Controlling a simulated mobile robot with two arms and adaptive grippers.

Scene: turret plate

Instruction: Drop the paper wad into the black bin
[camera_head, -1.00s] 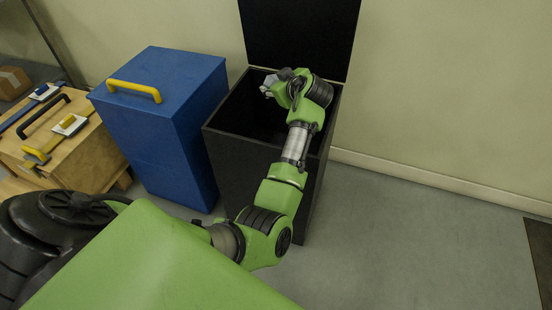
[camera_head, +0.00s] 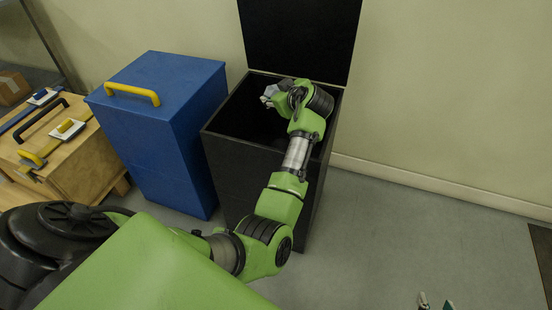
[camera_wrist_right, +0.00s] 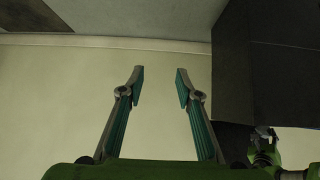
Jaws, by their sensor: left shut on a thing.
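The black bin (camera_head: 255,165) stands against the wall with its lid (camera_head: 300,35) raised upright. My left arm reaches over its front right side, and my left gripper (camera_head: 270,93) is over the bin's opening. It is shut on a small pale grey thing, apparently the paper wad (camera_head: 267,99), mostly hidden by the fingers. The fingertips of my right gripper (camera_head: 435,302) show at the bottom edge of the head view. In the right wrist view this gripper (camera_wrist_right: 158,88) is open and empty, beside the bin (camera_wrist_right: 285,75).
A closed blue bin (camera_head: 165,130) with a yellow handle stands left of the black bin. Further left is a wooden box (camera_head: 75,150) with handled tools on top. The floor (camera_head: 400,230) right of the black bin is clear.

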